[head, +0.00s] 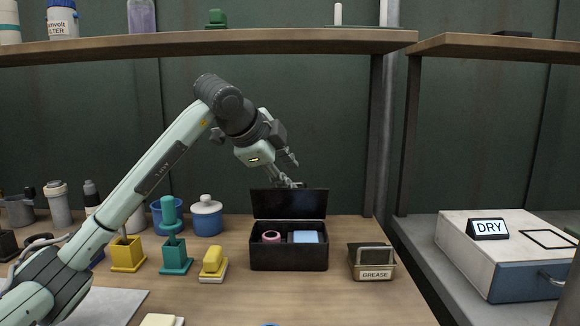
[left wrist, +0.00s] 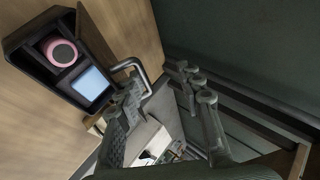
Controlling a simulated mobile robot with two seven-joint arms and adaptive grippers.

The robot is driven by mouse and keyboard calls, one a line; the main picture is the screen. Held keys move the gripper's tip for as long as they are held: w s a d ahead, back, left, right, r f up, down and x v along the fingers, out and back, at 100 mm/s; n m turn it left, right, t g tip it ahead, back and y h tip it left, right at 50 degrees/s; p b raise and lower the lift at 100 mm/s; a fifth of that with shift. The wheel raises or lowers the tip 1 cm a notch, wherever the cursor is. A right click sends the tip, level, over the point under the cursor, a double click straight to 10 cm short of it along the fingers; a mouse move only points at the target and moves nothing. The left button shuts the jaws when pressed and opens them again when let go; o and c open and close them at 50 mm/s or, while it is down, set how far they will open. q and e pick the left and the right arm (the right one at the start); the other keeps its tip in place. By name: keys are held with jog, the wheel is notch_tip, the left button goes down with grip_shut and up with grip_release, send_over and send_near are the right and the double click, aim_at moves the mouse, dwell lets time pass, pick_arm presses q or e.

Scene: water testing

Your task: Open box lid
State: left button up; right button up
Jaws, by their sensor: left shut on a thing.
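The black box (head: 288,260) stands on the wooden table in the head view. Its lid (head: 290,205) is raised about upright at the back. Inside are a pink ring-shaped thing (head: 271,237) and a light blue block (head: 306,237); both also show in the left wrist view. My left gripper (head: 291,182) is at the top edge of the lid, behind it. A curved metal handle (left wrist: 132,67) on the lid is beside its fingers in the left wrist view. The gripper is shut on the handle, though the exact contact is partly hidden. My right gripper is out of view.
A grease container (head: 372,262) stands right of the box. Yellow and teal holders (head: 175,255) and a blue lidded pot (head: 206,216) stand left. A shelf (head: 230,42) runs overhead. A drawer unit labelled DRY (head: 500,262) is on the right bench.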

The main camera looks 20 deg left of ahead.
pick_arm(q)
jog(key=v, duration=1.1)
jog(key=shift+a+r+t, duration=0.25)
jog(key=shift+r+t, duration=0.05)
jog(key=shift+r, duration=0.35)
jog(key=shift+w, duration=0.1)
jog(key=shift+c, duration=0.4)
